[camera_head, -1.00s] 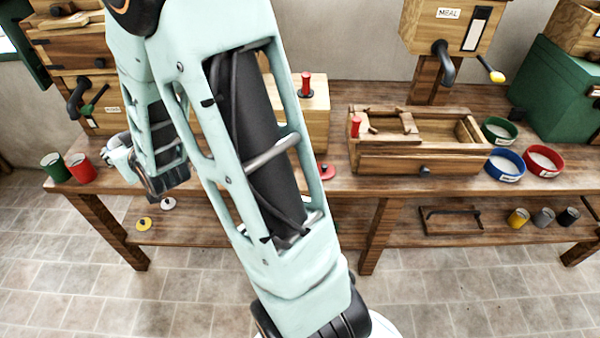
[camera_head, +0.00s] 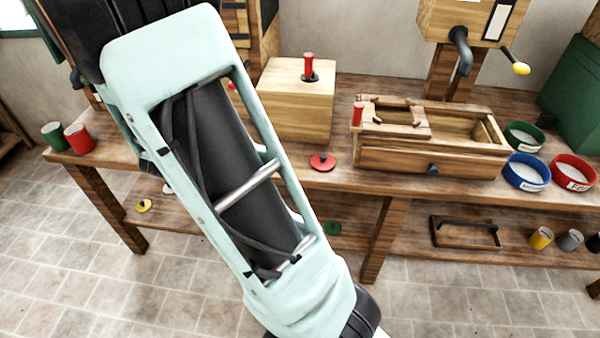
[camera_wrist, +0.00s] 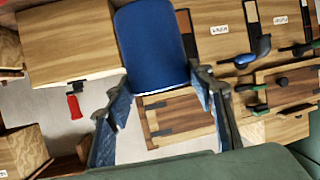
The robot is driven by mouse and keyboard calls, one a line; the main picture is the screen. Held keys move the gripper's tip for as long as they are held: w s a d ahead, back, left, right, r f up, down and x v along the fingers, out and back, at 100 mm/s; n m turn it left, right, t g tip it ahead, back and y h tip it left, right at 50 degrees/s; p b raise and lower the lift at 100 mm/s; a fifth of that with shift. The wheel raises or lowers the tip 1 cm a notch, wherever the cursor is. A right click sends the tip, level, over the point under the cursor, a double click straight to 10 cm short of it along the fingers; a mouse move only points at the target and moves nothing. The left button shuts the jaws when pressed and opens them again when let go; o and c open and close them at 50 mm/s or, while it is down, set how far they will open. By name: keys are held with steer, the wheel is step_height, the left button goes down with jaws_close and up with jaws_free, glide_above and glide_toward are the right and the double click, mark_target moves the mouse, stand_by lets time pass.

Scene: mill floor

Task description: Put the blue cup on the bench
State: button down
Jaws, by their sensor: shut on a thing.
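The blue cup (camera_wrist: 150,45) is between the two fingers of my gripper (camera_wrist: 161,84) in the wrist view, and the gripper is shut on it. In the head view my arm covers the gripper, and the cup does not show. The wooden bench (camera_head: 345,178) runs across the head view. A green cup (camera_head: 54,136) and a red cup (camera_head: 80,138) stand side by side at its left end. The cup's height above the bench cannot be told.
On the bench are a wooden block box (camera_head: 296,105), an open wooden box (camera_head: 430,158), a red knobbed disc (camera_head: 322,161) and blue (camera_head: 525,174), red (camera_head: 573,174) and green (camera_head: 523,137) bowls. Yellow (camera_head: 541,238) and grey (camera_head: 570,240) cups stand on the lower shelf.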

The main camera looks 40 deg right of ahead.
steer(key=shift+s+d+f+m+g+h+b, duration=0.65)
steer(key=shift+d+f+b, duration=0.95)
steer(key=shift+d+f, duration=1.15)
steer(key=shift+s+d+f+m+g+h+b, duration=0.15)
steer(key=shift+s+d+f+m+b, duration=0.25)
steer(key=shift+s+d+f+b, duration=1.6)
steer(key=shift+w+d+f+m+g+h+b, duration=0.45)
steer(key=shift+d+f+b, duration=0.7)
steer(key=shift+d+f, duration=2.3)
steer(key=shift+s+d+r, duration=0.15)
steer(key=shift+d+r, duration=0.2)
steer(key=shift+d, duration=0.05)
steer(key=shift+f, duration=0.15)
steer(key=c, duration=0.9)
jaws_free()
steer(key=shift+y, duration=0.25)
steer(key=shift+c, duration=0.2)
